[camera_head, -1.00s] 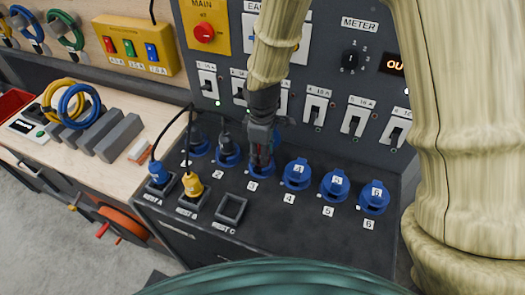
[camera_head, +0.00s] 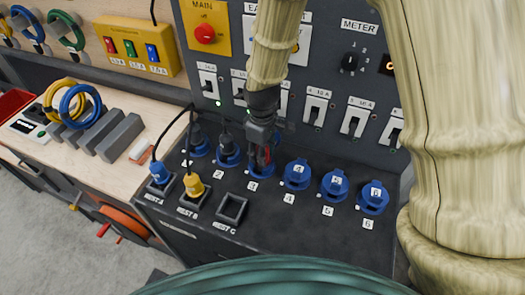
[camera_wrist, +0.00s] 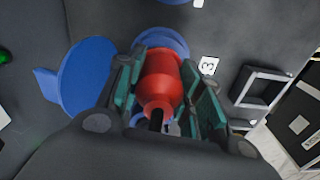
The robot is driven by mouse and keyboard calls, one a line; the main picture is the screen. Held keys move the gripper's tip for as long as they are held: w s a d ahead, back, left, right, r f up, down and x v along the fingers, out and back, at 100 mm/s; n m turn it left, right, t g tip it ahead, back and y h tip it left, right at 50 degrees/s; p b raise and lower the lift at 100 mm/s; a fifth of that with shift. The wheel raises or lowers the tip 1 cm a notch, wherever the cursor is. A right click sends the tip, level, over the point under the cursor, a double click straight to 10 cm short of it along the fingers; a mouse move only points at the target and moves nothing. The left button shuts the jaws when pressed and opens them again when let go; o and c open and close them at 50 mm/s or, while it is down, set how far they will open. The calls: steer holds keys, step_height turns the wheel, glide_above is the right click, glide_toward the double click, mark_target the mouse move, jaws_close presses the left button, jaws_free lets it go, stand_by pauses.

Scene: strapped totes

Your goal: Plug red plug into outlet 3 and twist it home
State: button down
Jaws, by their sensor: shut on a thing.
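My gripper (camera_wrist: 163,90) is shut on the red plug (camera_wrist: 162,78), with a teal-padded finger on each side of it. Outlet 3 (camera_wrist: 168,38) is a blue round socket just beyond the plug, and its blue lid (camera_wrist: 85,75) stands open to one side. The plug is lined up with the socket, but I cannot tell how deep it sits. In the head view my gripper (camera_head: 264,155) points down at outlet 3 (camera_head: 262,171), and the red plug (camera_head: 264,157) is mostly hidden by the fingers.
Outlets 4 (camera_head: 297,175), 5 (camera_head: 334,186) and 6 (camera_head: 373,197) are lidded to the right. A blue plug (camera_head: 160,172) sits in rest A and a yellow plug (camera_head: 194,186) in rest B. Rest C (camera_head: 231,209) is empty. Breaker switches (camera_head: 314,110) line the panel behind.

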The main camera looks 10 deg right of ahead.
steer(key=shift+w+r, duration=0.1)
steer(key=shift+w, duration=0.1)
steer(key=c, duration=0.9)
jaws_free()
steer(key=shift+s, duration=0.1)
step_height(320, 180, up, 12)
steer(key=shift+f, duration=0.1)
